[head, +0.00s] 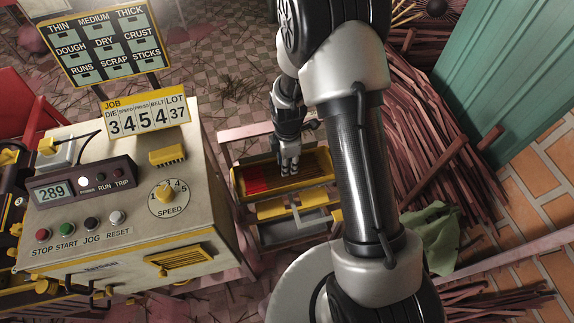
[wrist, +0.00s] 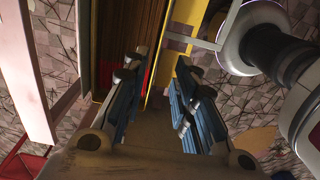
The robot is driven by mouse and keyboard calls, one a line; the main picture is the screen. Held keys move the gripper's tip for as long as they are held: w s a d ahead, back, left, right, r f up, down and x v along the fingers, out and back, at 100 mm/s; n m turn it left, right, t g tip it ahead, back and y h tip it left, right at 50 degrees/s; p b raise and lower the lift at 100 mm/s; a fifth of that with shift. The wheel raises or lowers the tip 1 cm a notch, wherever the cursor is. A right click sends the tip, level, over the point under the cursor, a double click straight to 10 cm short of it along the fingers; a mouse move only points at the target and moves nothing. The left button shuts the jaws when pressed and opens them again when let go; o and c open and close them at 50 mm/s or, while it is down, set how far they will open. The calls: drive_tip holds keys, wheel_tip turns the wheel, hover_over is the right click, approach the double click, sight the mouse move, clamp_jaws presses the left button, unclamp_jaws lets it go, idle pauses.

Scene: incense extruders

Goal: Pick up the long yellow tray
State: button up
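The long yellow tray (head: 288,188) lies on a low stand right of the machine in the head view. It holds a red section at its left end and brown sticks along the rest. My gripper (head: 289,169) is over the tray, pointing down. In the wrist view, the tray's yellow rim (wrist: 160,50) runs up the picture beside the brown sticks. The two fingers of my gripper (wrist: 153,103) stand apart with the rim's line in the gap between them. I cannot tell whether either finger touches the tray.
The pale machine (head: 125,190) with buttons and a speed dial stands close on the left. The stand (head: 292,234) has more yellow parts below the tray. Piles of reddish sticks (head: 425,130) and a green cloth (head: 430,238) lie on the right.

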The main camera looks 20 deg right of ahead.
wheel_tip(320, 180, down, 10)
drive_tip(key=b, duration=0.2)
drive_tip(key=shift+b, duration=0.4)
drive_tip(key=f, duration=0.2)
drive_tip(key=f+b, duration=0.2)
drive_tip(key=f, duration=0.1)
drive_tip(key=shift+d+f, duration=0.25)
drive_tip(key=shift+f, duration=0.1)
drive_tip(key=shift+c, duration=0.3)
clamp_jaws()
drive_tip(key=shift+r, duration=0.1)
